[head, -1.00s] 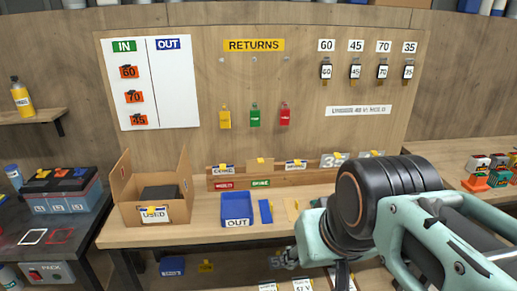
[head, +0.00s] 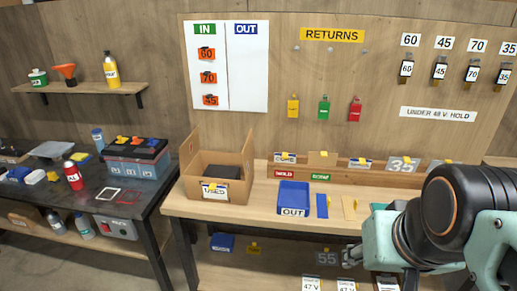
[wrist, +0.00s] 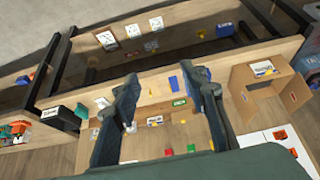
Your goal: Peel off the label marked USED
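The USED label (head: 215,191) is a white tag with a yellow tab. It is stuck on the front of an open cardboard box (head: 237,190) at the left end of the wooden bench, and a dark block (head: 223,172) sits inside the box. The label also shows in the wrist view (wrist: 263,68), on the box at the right. My gripper (wrist: 158,75) has its two dark fingers wide apart with nothing between them. In the head view my gripper (head: 352,256) is partly hidden by my arm, in front of the bench and well right of the label.
A blue OUT tray (head: 293,196) stands right of the box, with a blue strip (head: 322,206) beside it. A dark table (head: 95,198) with a battery case (head: 136,158) is at the left. The bench front edge and lower shelf lie near my gripper.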

